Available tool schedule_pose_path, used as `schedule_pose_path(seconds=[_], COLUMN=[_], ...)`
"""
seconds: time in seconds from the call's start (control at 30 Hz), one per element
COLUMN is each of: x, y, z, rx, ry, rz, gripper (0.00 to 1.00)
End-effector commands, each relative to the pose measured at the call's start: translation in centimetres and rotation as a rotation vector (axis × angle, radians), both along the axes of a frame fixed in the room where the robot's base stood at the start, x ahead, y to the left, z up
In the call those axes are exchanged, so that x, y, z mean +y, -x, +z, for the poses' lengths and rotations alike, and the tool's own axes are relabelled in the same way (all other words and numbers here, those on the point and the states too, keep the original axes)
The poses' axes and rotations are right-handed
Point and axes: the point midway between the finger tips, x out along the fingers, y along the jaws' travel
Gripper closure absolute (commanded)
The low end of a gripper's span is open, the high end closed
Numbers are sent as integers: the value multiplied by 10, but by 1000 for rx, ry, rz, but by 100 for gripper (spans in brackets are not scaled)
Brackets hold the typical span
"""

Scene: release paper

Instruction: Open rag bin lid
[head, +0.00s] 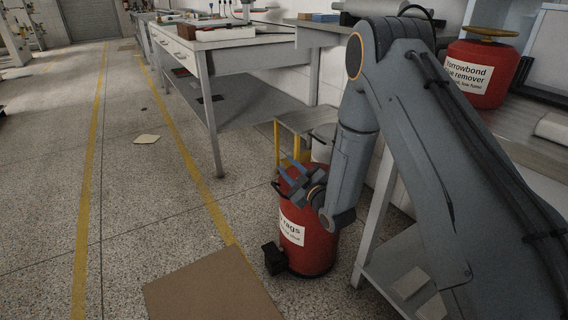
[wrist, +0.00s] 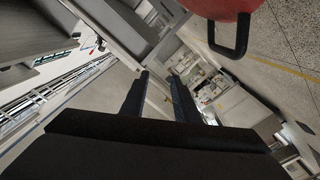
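The red rag bin (head: 318,248) stands on the floor, with a white label that reads "rags". A black pedal-like block (head: 273,258) sits at its foot, front left. My gripper (head: 289,168) is at the top of the bin in the head view and covers much of the lid area; I cannot tell whether it touches the lid. In the wrist view my gripper (wrist: 159,75) has its two fingers apart with nothing between them. A red rounded surface (wrist: 213,7) with a black loop handle (wrist: 235,36) shows at the top, beside the fingers.
A workbench (head: 250,55) stands behind the bin, with a small yellow-legged stand (head: 300,122) between. A red adhesive remover container (head: 480,72) stands on the right bench. A brown flat sheet (head: 212,287) lies on the floor in front. The left floor is open.

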Motion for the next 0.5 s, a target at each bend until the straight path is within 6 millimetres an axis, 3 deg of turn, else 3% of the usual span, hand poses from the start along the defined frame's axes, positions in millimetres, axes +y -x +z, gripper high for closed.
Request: schedule_pose_path(seconds=[0.2, 0.5], x=[-20, -29], y=[30, 45], z=[1, 0], rx=[2, 0], ry=[0, 0], rz=[-1, 1], gripper=[72, 72])
